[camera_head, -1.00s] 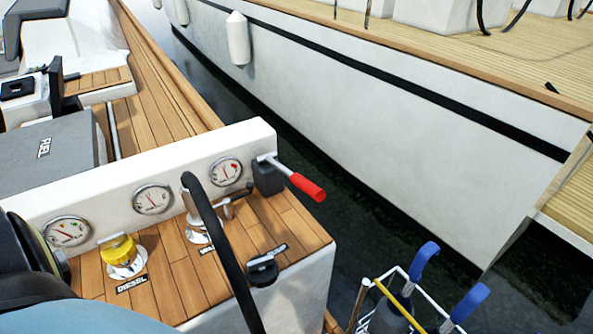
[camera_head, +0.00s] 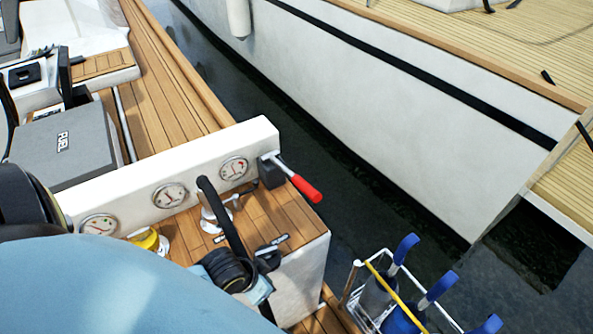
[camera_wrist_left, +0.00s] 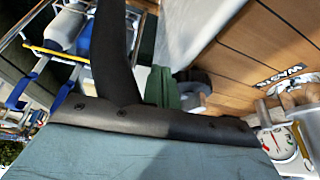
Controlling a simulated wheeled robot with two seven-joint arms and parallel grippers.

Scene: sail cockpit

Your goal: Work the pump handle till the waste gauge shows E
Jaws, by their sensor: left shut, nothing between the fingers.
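The pump handle (camera_head: 305,189) is a lever with a red grip on a black base at the right end of the white gauge panel. It slopes down to the right, and nothing touches it. The rightmost gauge (camera_head: 233,168) is nearest the handle; I cannot read its needle surely. In the left wrist view a gauge (camera_wrist_left: 279,142) shows partly beside the WASTE label (camera_wrist_left: 285,76). My right gripper is not in view.
Two other gauges (camera_head: 170,195) and a yellow diesel cap (camera_head: 146,239) are at left. A wire rack (camera_head: 352,300) with blue-handled items stands at lower right. Water lies beyond.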

